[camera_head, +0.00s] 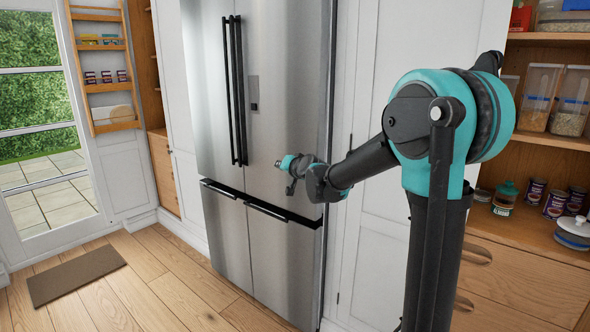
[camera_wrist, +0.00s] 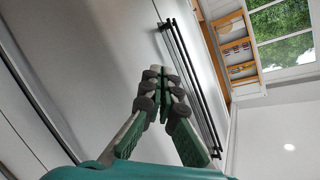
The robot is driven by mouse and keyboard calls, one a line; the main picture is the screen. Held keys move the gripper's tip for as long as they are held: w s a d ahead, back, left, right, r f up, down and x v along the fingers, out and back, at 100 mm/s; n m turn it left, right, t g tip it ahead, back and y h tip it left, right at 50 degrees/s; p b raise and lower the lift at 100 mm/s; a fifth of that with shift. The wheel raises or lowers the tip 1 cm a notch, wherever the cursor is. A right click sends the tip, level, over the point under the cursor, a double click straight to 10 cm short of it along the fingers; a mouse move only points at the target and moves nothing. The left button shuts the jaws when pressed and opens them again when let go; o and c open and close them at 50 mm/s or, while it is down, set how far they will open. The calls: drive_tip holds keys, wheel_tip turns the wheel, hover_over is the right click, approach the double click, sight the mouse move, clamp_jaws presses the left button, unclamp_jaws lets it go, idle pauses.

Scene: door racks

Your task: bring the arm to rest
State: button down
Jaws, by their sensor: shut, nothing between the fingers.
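My gripper (camera_head: 284,162) is in front of the steel fridge (camera_head: 218,120) in the head view, at the end of my bent arm. In the wrist view my gripper (camera_wrist: 158,74) has its fingertips together with nothing between them. The fridge's two long black upright handles (camera_head: 235,90) are to the left of my gripper in the head view. They also show in the wrist view (camera_wrist: 190,80), beyond the fingers. The fridge doors and lower drawers look closed. I cannot tell the exact gap between gripper and fridge.
An open pantry (camera_head: 545,150) with shelves of jars and cans stands at the right, close to my arm. A wooden door rack (camera_head: 104,70) hangs at the left beside a glass door. A brown mat (camera_head: 76,274) lies on the clear wooden floor.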

drive_tip(key=s+d+f+g+h, duration=0.2)
drive_tip(key=s+d+f, duration=0.6)
drive_tip(key=s, duration=0.5)
drive_tip(key=s+d+f+n+g+h, duration=0.1)
drive_tip(key=s+d+f+g, duration=0.3)
drive_tip(key=s+d+f, duration=0.4)
drive_tip(key=s+d+f+n+g+h, duration=0.1)
drive_tip(key=s+d+f+g+h, duration=0.2)
drive_tip(key=s+d+f, duration=0.5)
drive_tip(key=s+f, duration=0.2)
drive_tip(key=s, duration=0.9)
drive_tip(key=shift+s+d+f+h, duration=0.25)
drive_tip(key=shift+d+f+h, duration=0.05)
drive_tip(key=shift+f+h, duration=0.1)
